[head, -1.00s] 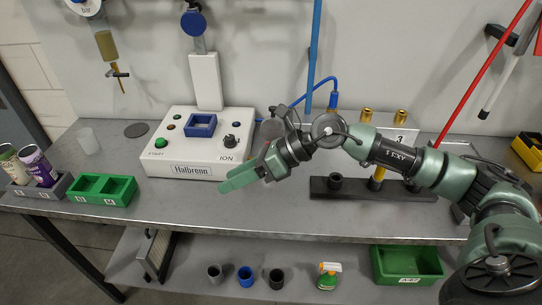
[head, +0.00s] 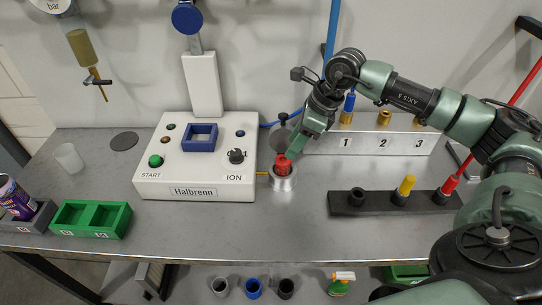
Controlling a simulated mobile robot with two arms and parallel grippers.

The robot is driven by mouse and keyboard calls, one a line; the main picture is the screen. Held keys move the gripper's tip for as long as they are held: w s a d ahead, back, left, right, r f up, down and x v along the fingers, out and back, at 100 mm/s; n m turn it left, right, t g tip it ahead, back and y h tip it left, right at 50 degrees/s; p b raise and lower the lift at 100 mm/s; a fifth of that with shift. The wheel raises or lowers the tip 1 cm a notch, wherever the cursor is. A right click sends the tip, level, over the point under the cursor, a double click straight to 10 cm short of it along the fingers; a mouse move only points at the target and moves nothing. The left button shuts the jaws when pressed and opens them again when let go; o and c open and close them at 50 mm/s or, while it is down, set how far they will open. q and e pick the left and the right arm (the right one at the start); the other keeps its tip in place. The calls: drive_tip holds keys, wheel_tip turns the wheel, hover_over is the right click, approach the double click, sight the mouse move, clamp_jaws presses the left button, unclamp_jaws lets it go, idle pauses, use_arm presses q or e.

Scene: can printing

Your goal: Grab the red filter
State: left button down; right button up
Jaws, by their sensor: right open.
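The red filter (head: 283,168) stands upright in a silver round holder (head: 284,183) on the bench, just right of the white Halbrenn machine. My right gripper (head: 293,152) is at the top of the red filter, coming down from the upper right with its green fingers tilted. The fingers partly cover the filter's top, and I cannot tell whether they touch it. The right gripper is open. My left gripper is not in view.
The Halbrenn machine (head: 197,180) stands close on the left. A black rack (head: 375,203) at right holds a yellow piece (head: 406,185) and a red piece (head: 448,186). A numbered block (head: 322,145) stands behind. A green tray (head: 90,218) is at left.

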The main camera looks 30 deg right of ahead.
sight(283, 159)
drive_tip(key=shift+w+a+f, duration=0.2)
drive_tip(key=shift+w+f, duration=0.3)
drive_tip(key=shift+f, duration=0.05)
drive_tip(key=f+p, duration=0.1)
drive_tip(key=a+f+p, duration=0.1)
drive_tip(key=f+p, duration=0.1)
drive_tip(key=shift+s+a+f, duration=0.1)
drive_tip(key=shift+f, duration=0.15)
drive_tip(key=shift+p+x, duration=0.3)
drive_tip(key=shift+x, duration=0.9)
drive_tip(key=shift+f, duration=0.15)
drive_tip(key=c, duration=0.9)
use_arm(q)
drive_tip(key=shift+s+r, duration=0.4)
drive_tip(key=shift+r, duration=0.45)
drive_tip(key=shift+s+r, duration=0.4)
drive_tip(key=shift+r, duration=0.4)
use_arm(e)
clamp_jaws()
